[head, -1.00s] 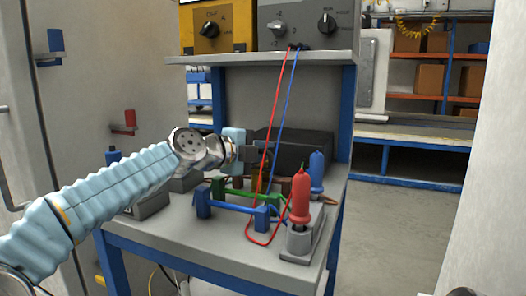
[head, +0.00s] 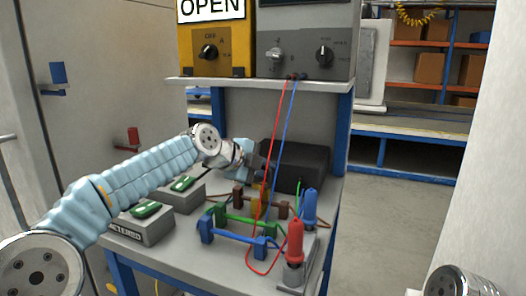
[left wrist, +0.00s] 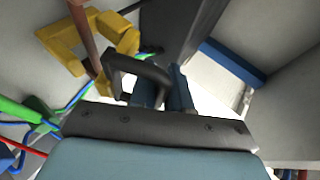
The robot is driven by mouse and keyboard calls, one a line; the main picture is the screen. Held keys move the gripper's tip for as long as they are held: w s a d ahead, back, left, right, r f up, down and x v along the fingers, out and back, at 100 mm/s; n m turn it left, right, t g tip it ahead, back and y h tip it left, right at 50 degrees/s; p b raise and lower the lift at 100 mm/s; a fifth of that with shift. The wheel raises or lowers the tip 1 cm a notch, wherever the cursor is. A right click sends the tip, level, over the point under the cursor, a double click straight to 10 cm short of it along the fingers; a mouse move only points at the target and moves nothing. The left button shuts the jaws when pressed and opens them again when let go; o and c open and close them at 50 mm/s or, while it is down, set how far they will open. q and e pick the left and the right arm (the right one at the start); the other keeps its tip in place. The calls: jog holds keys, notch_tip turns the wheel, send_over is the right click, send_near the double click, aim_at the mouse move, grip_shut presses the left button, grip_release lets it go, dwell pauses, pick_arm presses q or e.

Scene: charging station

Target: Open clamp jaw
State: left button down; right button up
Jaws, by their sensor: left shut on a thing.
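My left gripper (head: 262,168) is over the bench, beside the front of the black box. In the left wrist view, its fingers (left wrist: 160,92) are shut on a dark grey looped piece (left wrist: 146,68). I cannot tell what this piece belongs to. A yellow bracket (left wrist: 90,40) with a brown rod stands just beyond the fingers; in the head view the yellow part (head: 259,196) is small and partly hidden behind wires. Several coloured bar-like pieces sit in front of it: brown (head: 238,198), green (head: 222,214) and blue (head: 206,229). The right gripper is out of view.
A red probe (head: 295,243) and a blue probe (head: 310,207) stand at the bench's right edge. Red and blue wires hang from the meter (head: 303,40). Two grey boxes with green tops (head: 146,209) are at left. The black box (head: 296,165) is behind.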

pick_arm(q)
jog(key=shift+w+d+r+g+p, duration=0.1)
jog(key=shift+w+r+g+p, duration=0.1)
jog(key=shift+w+g+p, duration=0.15)
jog(key=shift+w+n+g+y, duration=0.3)
jog(key=shift+g+y, duration=0.2)
jog(key=shift+g, duration=0.25)
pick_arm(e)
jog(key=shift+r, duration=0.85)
pick_arm(q)
jog(key=c, duration=1.2)
grip_release()
jog(key=shift+o, duration=0.2)
